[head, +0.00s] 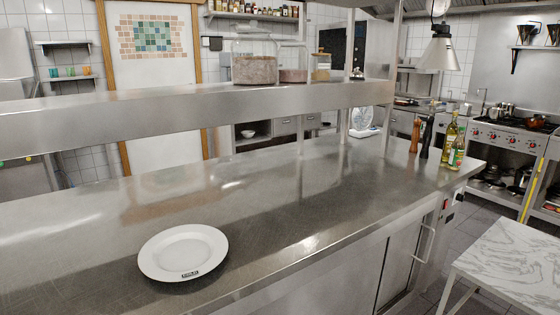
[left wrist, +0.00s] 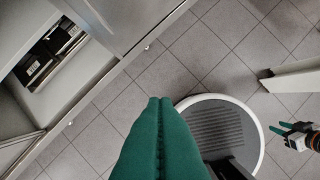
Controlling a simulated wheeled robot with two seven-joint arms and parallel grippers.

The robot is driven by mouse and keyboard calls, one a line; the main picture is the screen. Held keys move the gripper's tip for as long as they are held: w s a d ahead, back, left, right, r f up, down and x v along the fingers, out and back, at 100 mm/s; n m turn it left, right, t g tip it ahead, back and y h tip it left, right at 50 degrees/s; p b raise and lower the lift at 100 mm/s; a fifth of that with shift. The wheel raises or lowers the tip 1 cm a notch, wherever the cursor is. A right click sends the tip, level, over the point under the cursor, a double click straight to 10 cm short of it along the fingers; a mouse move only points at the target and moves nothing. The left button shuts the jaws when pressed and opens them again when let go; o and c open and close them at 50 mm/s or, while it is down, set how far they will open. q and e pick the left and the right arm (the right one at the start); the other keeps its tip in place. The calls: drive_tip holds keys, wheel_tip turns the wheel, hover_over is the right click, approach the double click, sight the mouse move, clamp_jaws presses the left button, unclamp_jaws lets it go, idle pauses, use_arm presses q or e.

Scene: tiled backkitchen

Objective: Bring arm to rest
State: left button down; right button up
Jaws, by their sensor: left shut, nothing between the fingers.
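My left gripper (left wrist: 160,102) fills the lower middle of the left wrist view. Its two green fingers lie together, shut with nothing between them, pointing over the tiled floor. My right gripper (left wrist: 284,128) shows small at the right edge of the left wrist view, with teal fingers. Whether it is open or shut is too small to tell. Neither gripper nor arm shows in the head view.
A steel counter (head: 330,190) holds a white plate (head: 184,252) near its front edge. Oil bottles (head: 455,145) stand at its far right end. A marble-topped table (head: 515,262) stands at right. In the left wrist view, an open cabinet (left wrist: 50,60) is at upper left.

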use_arm(q)
drive_tip(key=s+f+g, duration=0.1)
drive_tip(key=s+f, duration=0.1)
drive_tip(key=f, duration=1)
drive_tip(key=s+f, duration=0.2)
drive_tip(key=f, duration=1.1)
drive_tip(key=s+a+f+g, duration=0.1)
drive_tip(key=s+a+f, duration=0.2)
drive_tip(key=s+f, duration=0.9)
drive_tip(key=s, duration=0.2)
drive_tip(key=shift+s+f, duration=0.2)
drive_tip(key=shift+s, duration=0.2)
